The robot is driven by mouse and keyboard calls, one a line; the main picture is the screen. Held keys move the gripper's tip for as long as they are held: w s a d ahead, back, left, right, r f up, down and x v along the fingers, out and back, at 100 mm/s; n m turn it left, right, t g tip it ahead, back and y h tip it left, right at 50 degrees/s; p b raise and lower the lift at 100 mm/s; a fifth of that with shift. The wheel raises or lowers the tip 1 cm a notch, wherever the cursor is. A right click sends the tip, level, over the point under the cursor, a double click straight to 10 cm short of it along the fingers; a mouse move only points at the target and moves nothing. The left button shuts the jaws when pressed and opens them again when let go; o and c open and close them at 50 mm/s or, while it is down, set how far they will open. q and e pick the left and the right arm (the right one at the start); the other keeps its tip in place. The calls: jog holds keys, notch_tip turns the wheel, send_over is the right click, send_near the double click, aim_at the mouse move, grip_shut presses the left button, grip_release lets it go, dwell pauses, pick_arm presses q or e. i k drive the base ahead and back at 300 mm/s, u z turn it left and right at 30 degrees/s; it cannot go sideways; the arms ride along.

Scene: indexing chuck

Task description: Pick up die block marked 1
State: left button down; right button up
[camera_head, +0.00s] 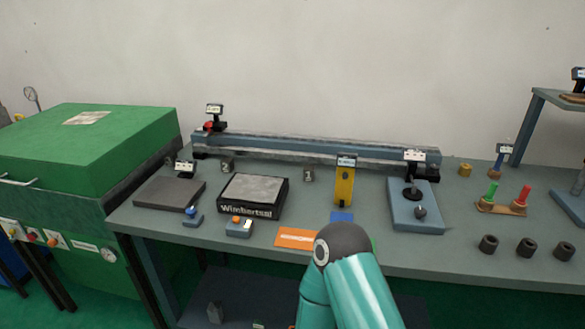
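A teal arm of mine with a dark round joint rises from the bottom middle and covers part of the bench's front edge. Neither gripper shows.
The grey bench (460,225) carries a long rail (310,148) at the back, a black-sided box (252,195), a blue-grey plate (415,215) and dark cylinders (526,248) at the right. A green cabinet (90,150) stands at the left.

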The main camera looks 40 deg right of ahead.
aim_at(309, 170)
jog(key=z, duration=0.25)
jog(key=i, duration=0.75)
jog(key=z, duration=0.75)
